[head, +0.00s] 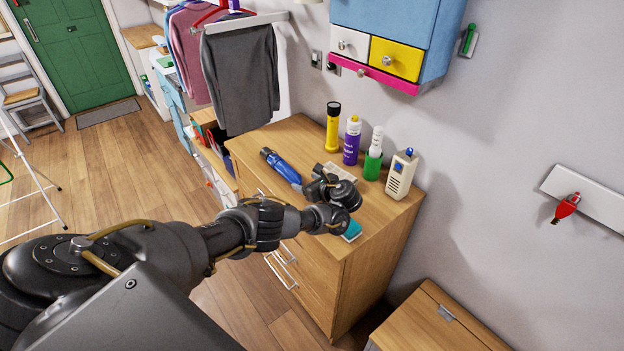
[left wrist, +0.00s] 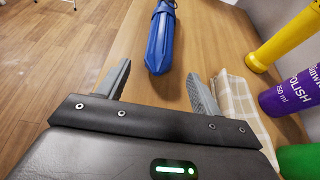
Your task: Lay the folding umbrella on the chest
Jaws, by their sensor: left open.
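The blue folding umbrella (head: 281,166) lies on the wooden top of the chest (head: 290,139), near its front edge. In the left wrist view the umbrella (left wrist: 160,38) lies ahead of the fingers, lengthwise and pointing away. My left gripper (head: 318,187) is over the chest top, on the near side of the umbrella. In the left wrist view its two fingers (left wrist: 158,76) are spread apart with nothing between them. The umbrella does not appear to touch them. My right gripper is not in view.
A yellow torch (head: 333,127), purple polish can (head: 352,141), green-based bottle (head: 373,163) and beige device (head: 401,175) stand along the wall. A checked cloth (left wrist: 236,98) lies right of the fingers. A teal item (head: 352,231) is by the near edge. A cabinet (head: 395,32) hangs above.

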